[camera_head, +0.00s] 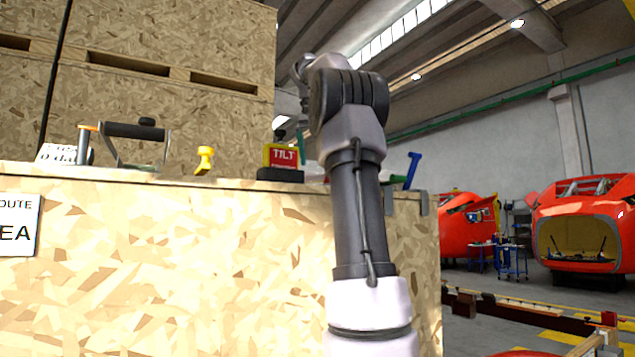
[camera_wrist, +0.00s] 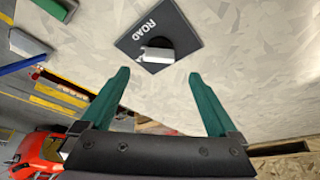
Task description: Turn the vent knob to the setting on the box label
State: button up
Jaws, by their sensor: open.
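In the wrist view the vent knob (camera_wrist: 157,53) has a pale grip bar and sits on a dark square plate (camera_wrist: 183,32) lettered ROAD. The plate lies on a chipboard surface. My gripper (camera_wrist: 158,76) has two green fingers, spread apart and empty, with the knob just beyond the tips and roughly between them. No contact with the knob shows. In the head view a white box label (camera_head: 18,225) is cut off by the left edge; only "OUTE" and "EA" can be read. My arm hides most of my gripper there, and the knob cannot be made out.
The chipboard box (camera_head: 180,260) fills the lower left. On its top stand a red and yellow TILT indicator (camera_head: 283,158), a yellow piece (camera_head: 204,160) and a black-handled tool (camera_head: 135,131). A blue-handled item (camera_head: 412,170) is by the right edge. Taller crates (camera_head: 170,75) rise behind.

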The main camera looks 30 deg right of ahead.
jog(key=x, duration=0.7)
jog(key=shift+d+f, duration=0.1)
jog(key=shift+f, duration=0.15)
jog(key=c, duration=1.4)
jog(key=n+t+y, duration=0.1)
jog(key=n, duration=0.3)
jog(key=shift+d+n, duration=0.15)
jog(key=shift+n, duration=0.15)
jog(key=n+y, duration=0.2)
jog(key=n, duration=0.2)
jog(key=shift+t, duration=0.3)
jog(key=shift+n, duration=0.3)
